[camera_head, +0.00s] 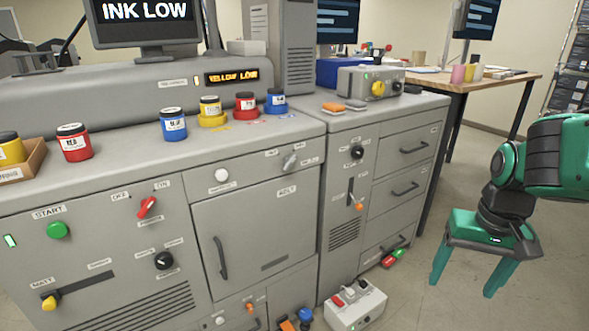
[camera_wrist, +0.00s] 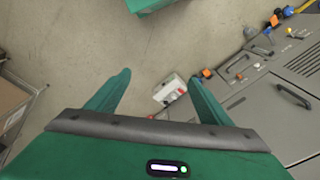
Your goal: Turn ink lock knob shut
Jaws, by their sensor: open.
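No knob has a label that I can read as ink lock. A grey knob (camera_head: 290,161) sits turned at a slant between small labels on the upper right of the grey machine front, below the ink pots. Other turning knobs are a black one (camera_head: 163,260) at lower left, a black one (camera_head: 357,152) on the right cabinet and a red one (camera_head: 147,207) between OFF and ON labels. My green gripper (camera_head: 468,284) is open and empty, pointing down over the floor at right, well apart from the machine. In the wrist view its fingers (camera_wrist: 158,76) are spread.
Red, blue and yellow ink pots (camera_head: 173,124) stand on the machine top. A display (camera_head: 232,77) reads YELLOW LOW. A white switch box (camera_head: 355,306) lies on the floor before the cabinets. A wooden table (camera_head: 463,84) stands behind. Floor around my gripper is clear.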

